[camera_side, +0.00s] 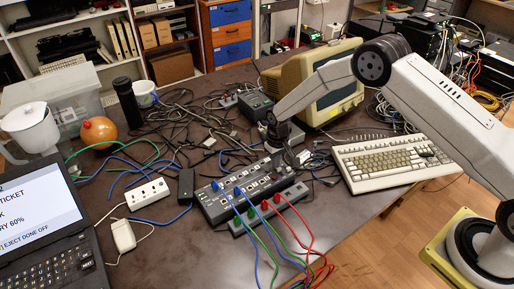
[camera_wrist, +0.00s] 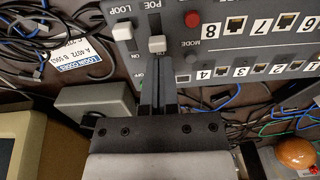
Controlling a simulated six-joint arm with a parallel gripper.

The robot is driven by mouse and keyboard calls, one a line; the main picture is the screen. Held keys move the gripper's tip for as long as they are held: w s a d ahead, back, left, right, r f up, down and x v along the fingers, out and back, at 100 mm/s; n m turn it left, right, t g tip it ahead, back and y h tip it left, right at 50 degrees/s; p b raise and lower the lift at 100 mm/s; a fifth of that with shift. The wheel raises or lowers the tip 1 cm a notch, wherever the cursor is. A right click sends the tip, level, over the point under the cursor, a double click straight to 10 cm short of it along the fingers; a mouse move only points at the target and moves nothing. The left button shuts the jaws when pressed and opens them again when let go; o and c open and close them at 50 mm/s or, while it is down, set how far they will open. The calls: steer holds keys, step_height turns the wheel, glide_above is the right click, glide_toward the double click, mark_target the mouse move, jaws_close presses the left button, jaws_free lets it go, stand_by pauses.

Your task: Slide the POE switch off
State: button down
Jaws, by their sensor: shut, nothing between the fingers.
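The POE switch (camera_wrist: 157,44) is a small pale slider cap in a slot on the grey network panel (camera_wrist: 220,70), under the POE label in the wrist view. The LOOP switch (camera_wrist: 122,32) is a similar pale cap to its left. ON and OFF labels are printed below and left of the POE cap. My gripper (camera_wrist: 158,62) is shut and empty, its fingertips right at the lower edge of the POE cap. I cannot tell whether they touch. In the side view my gripper (camera_side: 275,143) is at the far end of the panel (camera_side: 246,187); the switch is hidden there.
A keyboard (camera_side: 392,161) and an old monitor (camera_side: 320,85) stand nearby. Loose cables (camera_side: 190,115) crowd the table behind.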

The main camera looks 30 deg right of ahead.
steer(key=shift+s, duration=0.7)
stand_by(0.3)
steer(key=shift+r, duration=0.2)
steer(key=shift+w+r, duration=0.15)
steer(key=shift+r, duration=1.3)
steer(key=shift+w+r, duration=0.15)
steer(key=shift+r, duration=1.25)
steer(key=shift+s+d+r, duration=0.15)
steer(key=shift+s+r, duration=0.15)
steer(key=shift+r, duration=0.25)
steer(key=s+d+r+t, duration=0.1)
steer(key=s+r, duration=0.5)
steer(key=s, duration=0.6)
steer(key=s+d+r+t, duration=0.1)
steer(key=s+d+r, duration=0.2)
steer(key=s+r, duration=0.4)
steer(key=shift+s+d+t, duration=0.3)
steer(key=shift+s, duration=2.25)
